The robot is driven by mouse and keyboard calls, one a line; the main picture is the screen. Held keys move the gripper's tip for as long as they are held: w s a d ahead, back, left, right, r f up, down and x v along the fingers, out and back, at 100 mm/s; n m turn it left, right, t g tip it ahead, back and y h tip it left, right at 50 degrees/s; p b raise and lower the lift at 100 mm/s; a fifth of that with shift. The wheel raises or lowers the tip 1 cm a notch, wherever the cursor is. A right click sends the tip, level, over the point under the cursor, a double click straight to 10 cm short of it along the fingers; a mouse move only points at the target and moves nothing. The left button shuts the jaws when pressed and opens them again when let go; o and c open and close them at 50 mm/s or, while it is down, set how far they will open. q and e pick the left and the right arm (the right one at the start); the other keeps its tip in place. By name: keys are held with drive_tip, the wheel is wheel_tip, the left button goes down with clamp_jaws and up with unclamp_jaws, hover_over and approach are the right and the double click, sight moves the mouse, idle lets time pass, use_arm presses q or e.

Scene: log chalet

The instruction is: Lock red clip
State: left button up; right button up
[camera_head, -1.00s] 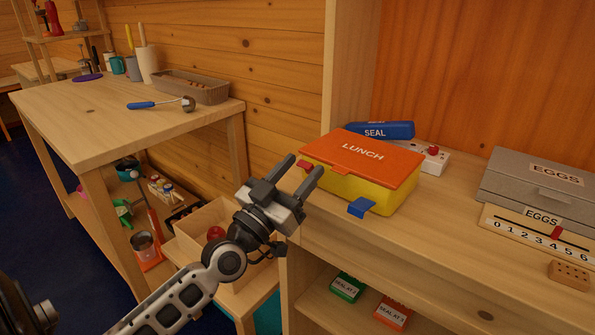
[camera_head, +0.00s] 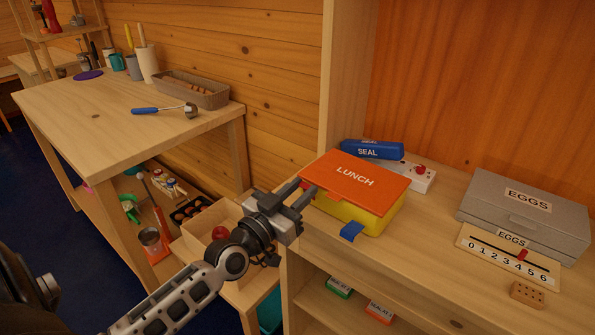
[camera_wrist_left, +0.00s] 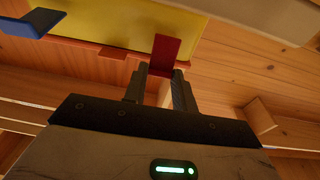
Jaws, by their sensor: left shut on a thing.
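The lunch box has an orange lid (camera_head: 352,174) marked LUNCH and a yellow body (camera_head: 366,220), and stands on the right-hand counter. The lid lies on the body. The red clip (camera_wrist_left: 166,52) is on its front left, a small flap standing out from the box; little of it shows in the head view (camera_head: 305,185). The blue clip (camera_head: 352,231) sticks out from the front right, and also shows in the wrist view (camera_wrist_left: 33,22). My left gripper (camera_head: 308,199) is at the box's left front corner, shut on the red clip. My right gripper is not in view.
A blue SEAL case (camera_head: 371,149) and a white strip with a red knob (camera_head: 413,176) lie behind the box. A grey EGGS carton (camera_head: 487,204) and number scale (camera_head: 480,251) stand to the right. A wooden crate (camera_head: 195,237) sits below left.

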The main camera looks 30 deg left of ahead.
use_arm(q)
drive_tip(key=shift+w+r+g+p, duration=0.1)
drive_tip(key=shift+r+g+p, duration=0.3)
drive_tip(key=shift+r+p, duration=0.35)
drive_tip(key=shift+w+g+p, duration=0.2)
drive_tip(key=shift+g+p, duration=0.1)
drive_tip(key=shift+p, duration=0.2)
drive_tip(key=shift+w+d+f, duration=0.1)
drive_tip(key=shift+f, duration=0.2)
drive_tip(key=shift+g+b, duration=0.35)
drive_tip(key=shift+g, duration=0.25)
drive_tip(key=shift+f, duration=0.1)
drive_tip(key=o, duration=1)
